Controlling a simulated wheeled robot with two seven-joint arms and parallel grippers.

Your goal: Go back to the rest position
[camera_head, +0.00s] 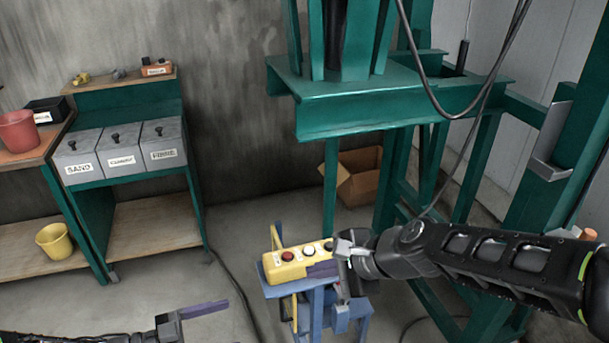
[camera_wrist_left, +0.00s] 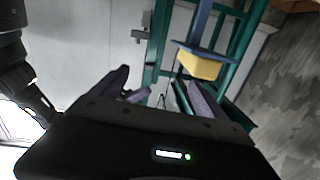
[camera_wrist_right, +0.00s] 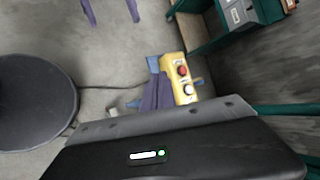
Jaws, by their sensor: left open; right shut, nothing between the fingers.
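The yellow button box (camera_head: 292,262) stands on a blue stand (camera_head: 316,300), with a red button and paler buttons on top. My right gripper (camera_head: 322,269) is shut and empty, its purple fingertips at the right end of the box; I cannot tell whether they touch it. In the right wrist view the closed fingers (camera_wrist_right: 157,92) lie beside the box (camera_wrist_right: 180,76). My left gripper (camera_head: 205,309) is low at the left of the head view, away from the box. Its fingers are spread apart and empty in the left wrist view (camera_wrist_left: 160,92), where the box (camera_wrist_left: 200,66) also shows.
A green press frame (camera_head: 400,105) stands behind and right of the stand, near my right arm. A cardboard box (camera_head: 361,178) sits behind it. Sand, cement and fibre bins (camera_head: 120,150) stand on a green bench at left, with a red bucket (camera_head: 18,131) and yellow bucket (camera_head: 54,241).

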